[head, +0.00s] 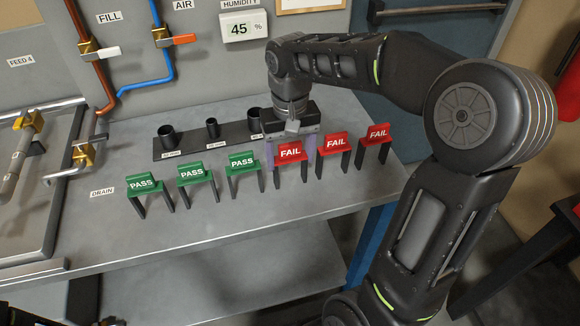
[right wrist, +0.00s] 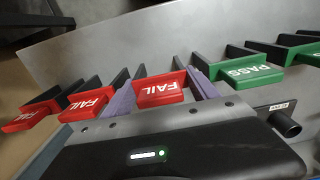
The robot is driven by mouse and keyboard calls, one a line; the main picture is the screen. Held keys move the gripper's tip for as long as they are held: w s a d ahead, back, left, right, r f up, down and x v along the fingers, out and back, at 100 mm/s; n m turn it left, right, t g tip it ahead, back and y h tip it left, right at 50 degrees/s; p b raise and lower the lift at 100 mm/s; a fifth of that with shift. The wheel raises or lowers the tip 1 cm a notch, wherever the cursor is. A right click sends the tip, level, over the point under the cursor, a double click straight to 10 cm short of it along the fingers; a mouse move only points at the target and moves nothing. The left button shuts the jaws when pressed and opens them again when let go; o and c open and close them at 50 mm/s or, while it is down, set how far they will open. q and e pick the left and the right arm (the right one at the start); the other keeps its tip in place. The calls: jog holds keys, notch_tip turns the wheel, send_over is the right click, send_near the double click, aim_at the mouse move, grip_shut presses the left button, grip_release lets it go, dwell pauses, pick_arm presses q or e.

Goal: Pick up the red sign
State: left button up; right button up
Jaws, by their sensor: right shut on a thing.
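Three red FAIL signs stand in a row on the grey bench. The leftmost red sign (head: 290,152) is between the purple fingers of my right gripper (head: 292,152), which is shut on it. In the right wrist view this red sign (right wrist: 158,90) sits between the two purple fingers (right wrist: 160,92). The middle red sign (head: 333,142) and the right red sign (head: 377,134) stand free beside it. The held sign's legs seem at bench level; I cannot tell whether they touch. My left gripper is not in view.
Three green PASS signs (head: 192,171) stand to the left on the bench (head: 110,237). A dark rack with black cups (head: 167,136) lies behind the signs, close to my right gripper. Pipes and valves (head: 95,52) are on the back wall. The bench front is clear.

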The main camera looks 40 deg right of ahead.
aim_at(289, 143)
jog(key=shift+r, duration=0.15)
notch_tip(289, 143, up, 6)
jog(key=shift+r, duration=0.2)
notch_tip(289, 143, up, 4)
jog(key=shift+f+p, duration=0.25)
jog(key=shift+p, duration=0.65)
jog(key=shift+f, duration=0.1)
